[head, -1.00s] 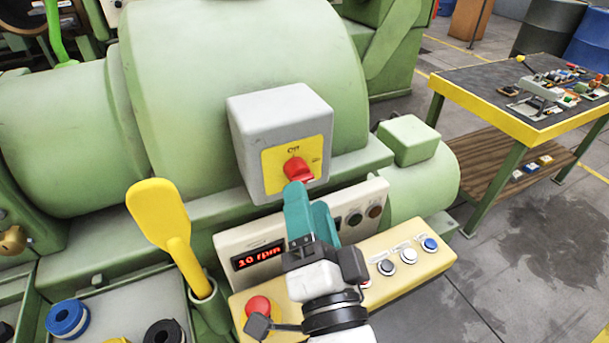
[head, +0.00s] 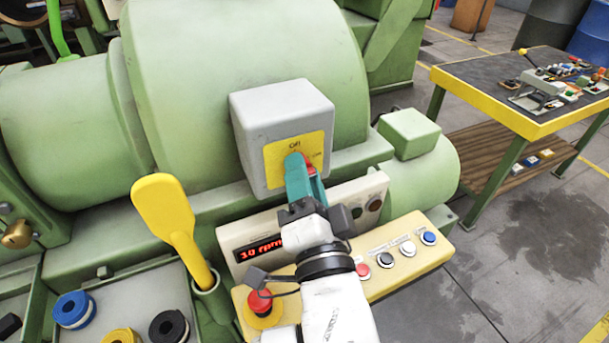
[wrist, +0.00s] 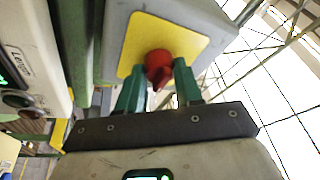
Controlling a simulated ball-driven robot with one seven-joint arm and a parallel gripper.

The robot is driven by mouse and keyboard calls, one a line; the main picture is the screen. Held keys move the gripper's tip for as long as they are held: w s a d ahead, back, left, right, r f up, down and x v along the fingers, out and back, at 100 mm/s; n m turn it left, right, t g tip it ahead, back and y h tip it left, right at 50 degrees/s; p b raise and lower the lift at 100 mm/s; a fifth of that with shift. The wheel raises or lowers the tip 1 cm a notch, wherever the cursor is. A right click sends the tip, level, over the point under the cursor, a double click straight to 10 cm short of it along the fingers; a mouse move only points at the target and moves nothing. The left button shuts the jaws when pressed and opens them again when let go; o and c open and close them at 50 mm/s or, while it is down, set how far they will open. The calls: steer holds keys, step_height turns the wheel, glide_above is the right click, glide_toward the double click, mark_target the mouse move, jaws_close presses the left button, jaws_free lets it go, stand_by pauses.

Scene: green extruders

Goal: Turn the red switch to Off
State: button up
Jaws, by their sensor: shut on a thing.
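The red switch (head: 311,167) sits on a yellow plate on the front of a grey box (head: 272,107). The plate has an "Off" mark at its top and an "ON" mark to the right. My teal gripper (head: 300,163) covers most of the switch in the head view. In the wrist view the red switch (wrist: 159,66) lies between the two fingertips of my gripper (wrist: 159,72), which is shut on it. The fingers hide much of the knob, so I cannot tell which mark it points to.
Below the box are a panel with a red rpm display (head: 258,249) and a cream button panel (head: 400,262) with a red mushroom button (head: 261,302). A yellow lever (head: 165,215) stands at the left. A yellow-edged table (head: 500,112) is at the right.

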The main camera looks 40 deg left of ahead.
steer(key=c, duration=0.4)
steer(key=shift+n, duration=0.4)
steer(key=n+g+y+b, duration=0.1)
steer(key=n+g+b, duration=0.1)
steer(key=n+b, duration=0.5)
steer(key=n+g+y+b, duration=0.1)
steer(key=n+g+b, duration=0.2)
steer(key=n+b, duration=0.4)
steer(key=n+g+y+b, duration=0.1)
steer(key=n+g+b, duration=0.2)
steer(key=n+b, duration=0.4)
steer(key=shift+w+n+y, duration=0.2)
steer(key=shift+n+y, duration=0.2)
steer(key=shift+n, duration=0.6)
steer(key=shift+g, duration=0.4)
steer(key=shift+c, duration=0.2)
